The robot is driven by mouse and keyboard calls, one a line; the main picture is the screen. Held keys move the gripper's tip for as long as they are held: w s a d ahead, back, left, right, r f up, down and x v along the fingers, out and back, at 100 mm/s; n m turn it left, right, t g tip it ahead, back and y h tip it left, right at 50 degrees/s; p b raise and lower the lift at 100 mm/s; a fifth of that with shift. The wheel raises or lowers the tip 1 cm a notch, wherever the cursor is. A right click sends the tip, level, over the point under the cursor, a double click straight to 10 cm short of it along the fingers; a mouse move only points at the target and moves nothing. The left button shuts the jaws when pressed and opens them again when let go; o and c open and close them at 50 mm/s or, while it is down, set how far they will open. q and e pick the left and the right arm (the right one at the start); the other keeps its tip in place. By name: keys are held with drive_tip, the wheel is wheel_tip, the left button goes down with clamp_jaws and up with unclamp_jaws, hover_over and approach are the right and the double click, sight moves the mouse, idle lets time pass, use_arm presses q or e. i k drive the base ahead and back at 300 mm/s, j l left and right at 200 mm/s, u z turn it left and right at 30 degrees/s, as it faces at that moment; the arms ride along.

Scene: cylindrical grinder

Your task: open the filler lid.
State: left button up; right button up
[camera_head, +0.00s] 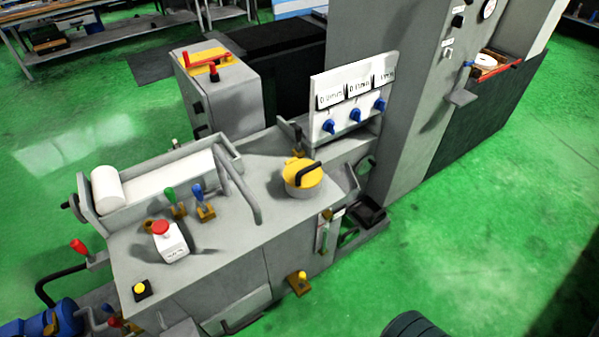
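The filler lid (303,173) is a round yellow cap with a black bar handle across its top. It sits flat on a short grey cylindrical neck on the machine's grey top (245,225), right of the picture's middle line, and looks shut. Neither gripper shows in the head view. A dark rounded shape (412,326) at the bottom edge is cut off, and I cannot tell what it is.
A panel with blue knobs (352,100) rises behind the lid. Green floor (480,220) is clear at right.

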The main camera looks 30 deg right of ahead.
sight(298, 173)
drive_tip(key=i+l, duration=0.15)
drive_tip(key=l, duration=0.2)
drive_tip(key=i+l, duration=0.15)
drive_tip(key=l, duration=0.25)
drive_tip(key=i+l, duration=0.1)
drive_tip(key=l, duration=0.25)
